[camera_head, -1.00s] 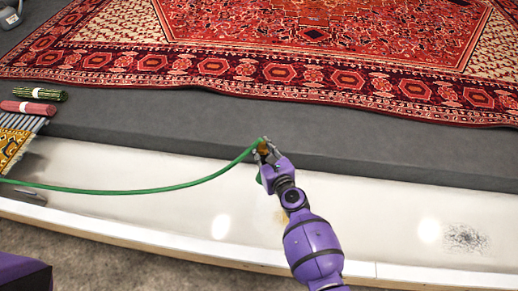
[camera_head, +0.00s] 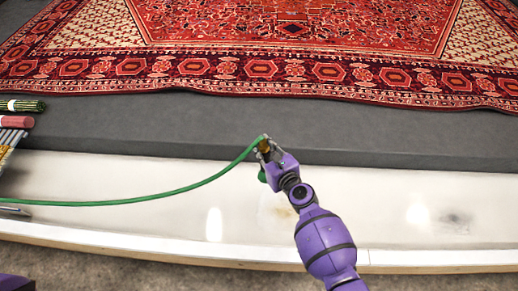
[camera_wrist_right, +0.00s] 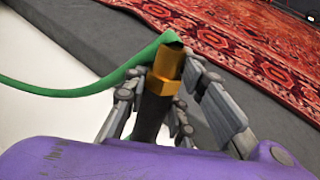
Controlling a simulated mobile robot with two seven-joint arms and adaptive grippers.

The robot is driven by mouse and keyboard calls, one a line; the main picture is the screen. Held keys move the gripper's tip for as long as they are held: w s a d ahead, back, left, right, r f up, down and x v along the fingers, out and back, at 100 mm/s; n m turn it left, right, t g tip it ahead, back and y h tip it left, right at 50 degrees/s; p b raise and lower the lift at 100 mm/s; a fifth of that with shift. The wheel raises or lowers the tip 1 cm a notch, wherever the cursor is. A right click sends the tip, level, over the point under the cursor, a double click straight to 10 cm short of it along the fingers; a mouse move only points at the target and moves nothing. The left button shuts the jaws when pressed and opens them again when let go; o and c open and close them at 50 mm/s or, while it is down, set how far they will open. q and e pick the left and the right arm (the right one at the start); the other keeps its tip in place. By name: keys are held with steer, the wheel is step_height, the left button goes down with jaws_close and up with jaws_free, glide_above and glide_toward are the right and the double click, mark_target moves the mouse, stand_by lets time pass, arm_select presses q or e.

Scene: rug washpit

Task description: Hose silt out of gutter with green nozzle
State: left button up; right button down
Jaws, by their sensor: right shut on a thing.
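My right gripper (camera_head: 264,150) is shut on the green nozzle (camera_head: 262,175), over the white gutter (camera_head: 120,180) near its far wall. A brass fitting (camera_wrist_right: 163,75) and a dark barrel show between the fingers in the wrist view; the green hose (camera_head: 150,198) runs from the fitting off to the left. A dark, faint silt patch (camera_head: 455,219) lies on the gutter floor to the right of the gripper. A pale brown stain (camera_head: 285,212) is partly behind my right wrist. No water jet is visible. My left gripper is out of view.
A large red patterned rug (camera_head: 290,70) lies on the grey raised floor (camera_head: 200,120) beyond the gutter. Rolled rugs (camera_head: 14,121) sit at the left edge. A pale curb (camera_head: 180,250) bounds the near side. The gutter's right part is clear of objects.

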steer(key=d+r, duration=0.4)
steer(key=d, duration=1)
steer(key=shift+w+d, duration=0.25)
stand_by(2.1)
stand_by(0.5)
